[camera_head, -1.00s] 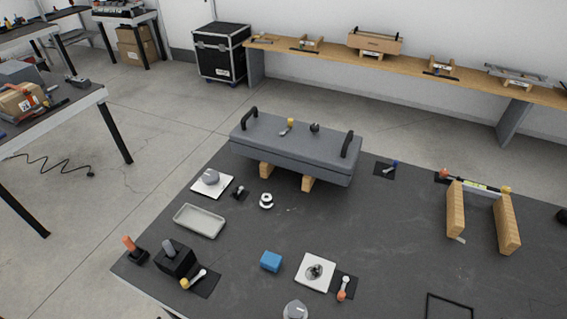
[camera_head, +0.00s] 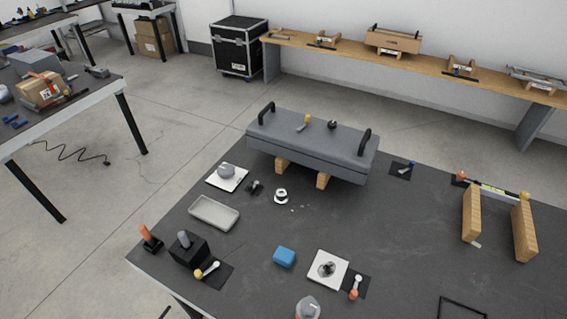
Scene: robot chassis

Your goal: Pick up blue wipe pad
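The blue wipe pad (camera_head: 284,257) is a small blue block lying flat on the dark table (camera_head: 400,225). Neither of my grippers shows in the head view.
A shallow grey tray (camera_head: 214,213) and a black block with a grey handle (camera_head: 189,249) stand to the pad's left. A grey chassis box (camera_head: 312,148) on wooden blocks stands behind. A rounded grey-white object (camera_head: 307,308) is at the bottom edge. The table's middle right is mostly clear.

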